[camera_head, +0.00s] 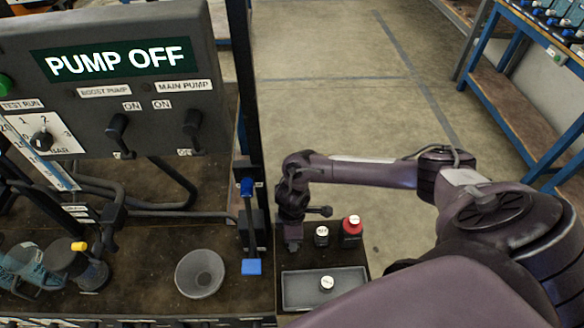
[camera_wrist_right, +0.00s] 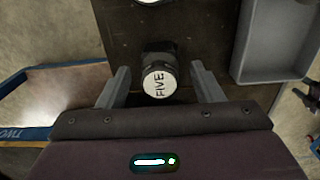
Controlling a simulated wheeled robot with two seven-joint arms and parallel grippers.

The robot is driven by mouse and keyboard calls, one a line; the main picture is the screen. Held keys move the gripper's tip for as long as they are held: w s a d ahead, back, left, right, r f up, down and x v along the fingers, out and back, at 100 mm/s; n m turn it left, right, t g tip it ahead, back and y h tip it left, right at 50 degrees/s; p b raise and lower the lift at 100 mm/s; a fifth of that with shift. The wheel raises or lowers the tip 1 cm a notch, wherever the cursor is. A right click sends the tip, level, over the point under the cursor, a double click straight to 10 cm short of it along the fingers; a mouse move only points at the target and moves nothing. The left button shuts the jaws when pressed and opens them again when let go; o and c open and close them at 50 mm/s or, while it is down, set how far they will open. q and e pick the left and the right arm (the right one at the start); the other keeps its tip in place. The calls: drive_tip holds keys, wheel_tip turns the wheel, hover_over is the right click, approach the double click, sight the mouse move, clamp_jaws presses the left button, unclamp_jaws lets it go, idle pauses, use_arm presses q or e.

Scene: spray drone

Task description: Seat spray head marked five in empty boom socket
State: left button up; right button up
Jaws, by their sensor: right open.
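The spray head marked FIVE (camera_wrist_right: 158,85) stands on the dark bench top in the right wrist view, a black body with a round white lettered top. My right gripper (camera_wrist_right: 160,70) is open, with one finger on each side of it and a visible gap to each. In the head view my right gripper (camera_head: 293,242) points down at the bench, left of a black piece with a white top (camera_head: 321,235), and hides the FIVE head. I cannot make out an empty boom socket in either view. My left gripper is not in view.
A grey tray (camera_head: 295,299) holds a white round-topped piece (camera_head: 326,283).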

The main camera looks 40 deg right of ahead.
idle(0.3)
clamp_jaws()
drive_tip(key=shift+r+p, duration=3)
drive_tip(key=shift+p, duration=0.6)
